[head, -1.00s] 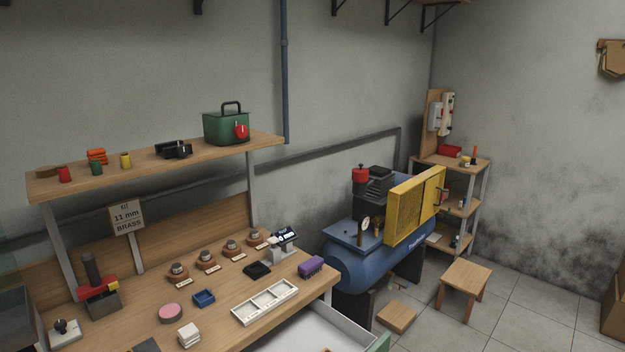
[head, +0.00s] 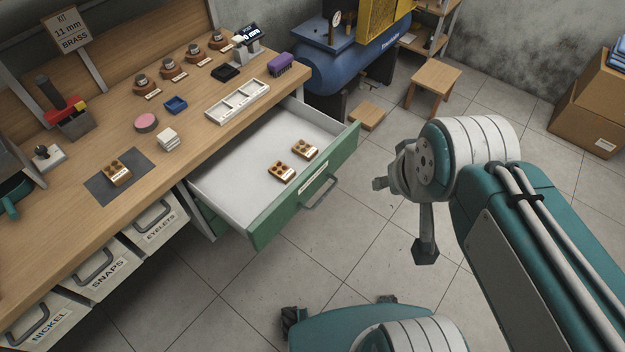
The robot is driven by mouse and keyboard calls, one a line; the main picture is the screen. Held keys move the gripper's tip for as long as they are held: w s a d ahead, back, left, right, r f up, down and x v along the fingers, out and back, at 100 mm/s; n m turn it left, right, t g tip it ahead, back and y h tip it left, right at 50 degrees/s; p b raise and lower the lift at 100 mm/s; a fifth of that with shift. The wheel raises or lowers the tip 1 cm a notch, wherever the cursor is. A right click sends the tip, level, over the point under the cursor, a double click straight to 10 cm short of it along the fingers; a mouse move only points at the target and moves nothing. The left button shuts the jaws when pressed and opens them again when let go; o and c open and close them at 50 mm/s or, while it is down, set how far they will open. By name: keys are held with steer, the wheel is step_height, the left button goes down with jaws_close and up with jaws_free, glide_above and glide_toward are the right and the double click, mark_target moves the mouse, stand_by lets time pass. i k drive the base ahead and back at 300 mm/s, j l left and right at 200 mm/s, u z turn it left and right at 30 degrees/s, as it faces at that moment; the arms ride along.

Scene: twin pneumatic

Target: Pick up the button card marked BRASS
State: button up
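Two small brown button cards lie in the open drawer (head: 233,183), a nearer one (head: 281,171) and a farther one (head: 305,149). A third similar card (head: 117,172) lies on a dark mat (head: 100,190) on the workbench. Their markings are too small to read. A sign on the bench (head: 73,37) reads "KIT 11 mm BRASS". My gripper (head: 403,217) is right of the drawer, over the floor, with its fingers spread apart and nothing visible between them. It is apart from all the cards.
The green drawer front (head: 290,212) and its handle (head: 321,193) stick out from the bench. A white divided tray (head: 238,101) and white stack (head: 168,139) stand on the bench. A stool (head: 435,78) and blue compressor (head: 340,55) stand behind.

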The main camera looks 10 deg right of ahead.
mark_target(117, 173)
steer(key=u, duration=1.6)
steer(key=i+j, duration=0.3)
steer(key=i, duration=0.15)
steer(key=i+j+z, duration=0.1)
steer(key=i+j, duration=0.15)
steer(key=i, duration=0.2)
steer(key=i+j, duration=0.35)
steer(key=i+l+z, duration=0.05)
steer(key=i, duration=0.05)
